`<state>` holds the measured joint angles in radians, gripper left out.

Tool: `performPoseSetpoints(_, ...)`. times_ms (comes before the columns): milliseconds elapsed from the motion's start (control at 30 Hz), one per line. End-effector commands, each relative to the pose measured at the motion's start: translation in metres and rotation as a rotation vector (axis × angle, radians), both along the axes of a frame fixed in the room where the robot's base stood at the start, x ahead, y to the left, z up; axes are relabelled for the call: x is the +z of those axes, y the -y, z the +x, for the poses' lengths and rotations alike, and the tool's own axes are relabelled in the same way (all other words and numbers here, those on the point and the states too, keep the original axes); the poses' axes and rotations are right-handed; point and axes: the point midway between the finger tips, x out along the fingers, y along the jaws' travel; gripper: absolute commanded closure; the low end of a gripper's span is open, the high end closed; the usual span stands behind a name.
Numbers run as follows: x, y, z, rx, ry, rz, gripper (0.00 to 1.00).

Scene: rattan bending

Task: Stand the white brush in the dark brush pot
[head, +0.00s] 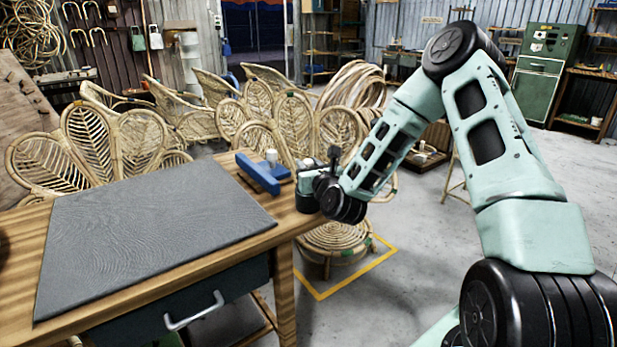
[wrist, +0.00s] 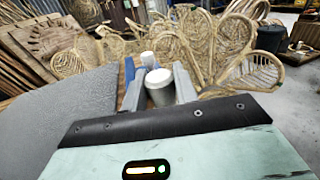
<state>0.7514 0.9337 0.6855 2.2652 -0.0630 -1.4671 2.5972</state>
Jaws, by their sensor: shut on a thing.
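My gripper (wrist: 160,88) reaches over the right end of the wooden table. Its grey fingers are shut on a short, pale grey cylinder with a white top, seemingly the white brush (wrist: 160,78). In the head view my gripper (head: 305,173) is small, and the held thing is partly hidden. A dark, round shape (head: 307,197) shows just below it at the table's edge. I cannot tell whether this is the brush pot or part of my wrist. No other dark pot shows clearly on the table.
A blue, T-shaped piece (head: 262,174) lies on the table left of my gripper. A white cylinder (head: 271,157) stands by it and also shows beyond the fingers in the wrist view (wrist: 148,59). A grey mat (head: 150,225) covers most of the table. Rattan chairs (head: 290,120) stand behind.

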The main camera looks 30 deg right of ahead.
Motion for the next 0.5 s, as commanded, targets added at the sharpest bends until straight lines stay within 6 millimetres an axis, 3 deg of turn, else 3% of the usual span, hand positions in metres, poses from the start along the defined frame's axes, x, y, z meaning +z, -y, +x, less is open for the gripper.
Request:
performPoseSetpoints(167, -0.027, -0.001, 0.0, 0.001, -0.003, 0.002, 1.0)
performPoseSetpoints(500, -0.031, 0.0, 0.0, 0.0, -0.001, 0.001, 1.0)
